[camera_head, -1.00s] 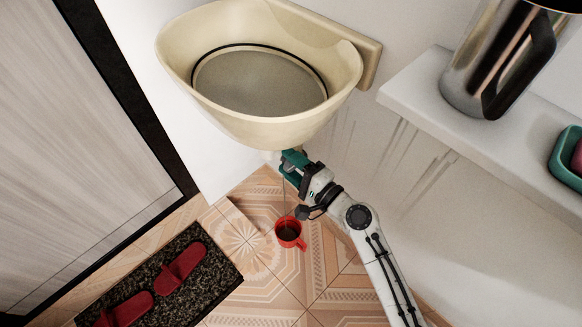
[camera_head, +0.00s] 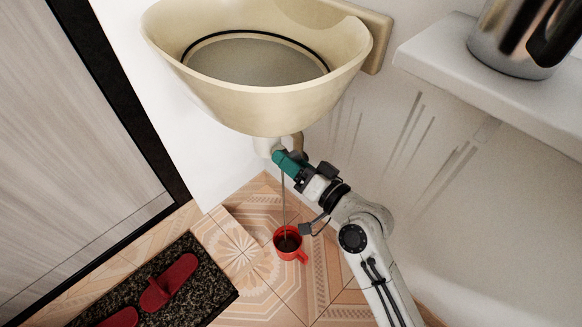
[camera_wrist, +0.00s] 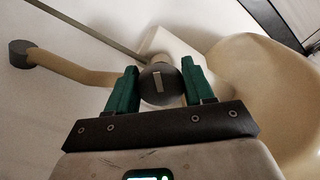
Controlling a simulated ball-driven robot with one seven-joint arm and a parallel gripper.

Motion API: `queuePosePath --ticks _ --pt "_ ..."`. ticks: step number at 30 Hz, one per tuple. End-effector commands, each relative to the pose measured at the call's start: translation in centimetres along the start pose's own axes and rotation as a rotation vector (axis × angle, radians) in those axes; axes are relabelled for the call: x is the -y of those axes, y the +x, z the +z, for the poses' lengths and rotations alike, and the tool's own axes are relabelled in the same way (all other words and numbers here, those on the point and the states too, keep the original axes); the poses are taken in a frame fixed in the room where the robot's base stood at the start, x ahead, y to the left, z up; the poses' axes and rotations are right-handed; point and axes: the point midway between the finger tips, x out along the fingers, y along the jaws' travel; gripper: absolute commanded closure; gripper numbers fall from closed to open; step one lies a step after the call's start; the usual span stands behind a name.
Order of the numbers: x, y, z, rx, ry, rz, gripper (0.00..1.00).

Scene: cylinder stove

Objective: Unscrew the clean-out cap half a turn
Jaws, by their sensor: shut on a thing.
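The clean-out cap (camera_wrist: 158,88) is a dark round knob with a pale slot mark, seen end-on in the wrist view. My gripper (camera_wrist: 160,74) has its two green fingers shut on opposite sides of it. In the head view my gripper (camera_head: 283,158) reaches up from the lower right to the pale drain fitting (camera_head: 266,146) under the cream washbasin (camera_head: 255,105); its fingers hide the cap there. A thin grey stream (camera_head: 284,205) runs from near the fingers down to the red mug (camera_head: 291,244), which holds dark liquid.
A beige pipe (camera_wrist: 75,70) runs from the drain to a grey wall collar (camera_wrist: 20,53). A white shelf (camera_head: 440,60) with a metal jug (camera_head: 505,45) is at the right. Red slippers (camera_head: 170,281) lie on a dark mat (camera_head: 205,262) at the lower left.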

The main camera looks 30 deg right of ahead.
Motion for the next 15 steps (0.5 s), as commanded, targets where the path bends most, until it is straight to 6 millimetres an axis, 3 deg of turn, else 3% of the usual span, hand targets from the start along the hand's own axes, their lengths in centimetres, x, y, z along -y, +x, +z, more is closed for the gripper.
queuePosePath --ticks 15 --pt "-0.5 0.09 0.47 0.005 -0.482 -0.003 0.78"
